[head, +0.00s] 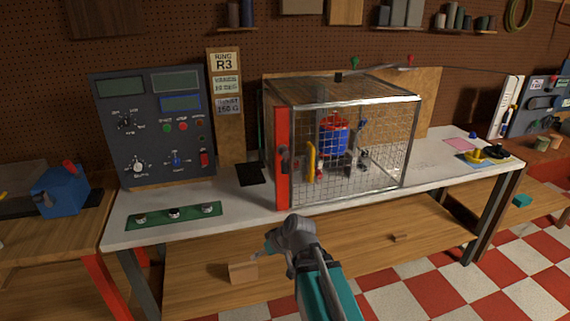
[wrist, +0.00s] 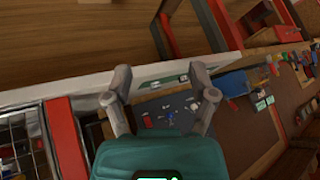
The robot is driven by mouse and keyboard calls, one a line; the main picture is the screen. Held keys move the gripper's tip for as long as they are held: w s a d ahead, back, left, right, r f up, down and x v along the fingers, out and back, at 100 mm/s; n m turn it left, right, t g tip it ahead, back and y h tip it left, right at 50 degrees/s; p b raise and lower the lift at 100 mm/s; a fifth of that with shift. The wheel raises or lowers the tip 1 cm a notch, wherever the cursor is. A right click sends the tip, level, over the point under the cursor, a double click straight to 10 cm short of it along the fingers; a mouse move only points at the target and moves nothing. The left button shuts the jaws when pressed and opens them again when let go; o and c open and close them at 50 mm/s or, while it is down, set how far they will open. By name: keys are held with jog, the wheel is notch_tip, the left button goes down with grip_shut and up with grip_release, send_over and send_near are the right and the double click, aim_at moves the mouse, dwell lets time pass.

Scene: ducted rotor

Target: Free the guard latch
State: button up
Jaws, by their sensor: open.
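The guard is a wire-mesh cage (head: 365,165) with a metal frame, standing on the white bench. A red upright post (head: 282,130) forms its front left edge. A small dark fitting on that post looks like the guard latch (head: 284,163); its exact position is too small to tell. Inside the cage are a blue and red rotor part (head: 334,135) and a yellow piece (head: 311,160). My gripper (wrist: 160,84) is open, with nothing between its fingers in the wrist view. In the head view my arm end is in front of the bench, below and apart from the latch.
A dark control panel (head: 155,125) with knobs and buttons stands left of the cage. A green strip (head: 173,215) with several knobs lies at the bench's front left. Yellow and black items (head: 485,154) lie at the right end. The air before the cage is clear.

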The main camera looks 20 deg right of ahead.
jog(key=w+d+r+t+y, duration=0.2)
jog(key=w+d+r+t, duration=0.15)
jog(key=w+r, duration=0.2)
jog(key=m+t+h+p, duration=0.1)
jog(key=m+t+h, duration=0.1)
jog(key=t+h, duration=0.5)
send_near(287, 165)
jog(key=s+d+f+t+y, duration=0.2)
jog(key=s, duration=0.1)
jog(key=shift+w+a, duration=0.1)
jog(key=shift+w, duration=0.15)
jog(key=shift+w, duration=0.1)
jog(key=w, duration=0.4)
jog(key=w+a, duration=0.1)
jog(key=w, duration=0.4)
jog(key=w+a, duration=0.1)
jog(key=w, duration=0.3)
jog(key=shift+w+a, duration=0.2)
jog(key=shift+w, duration=0.05)
grip_shut()
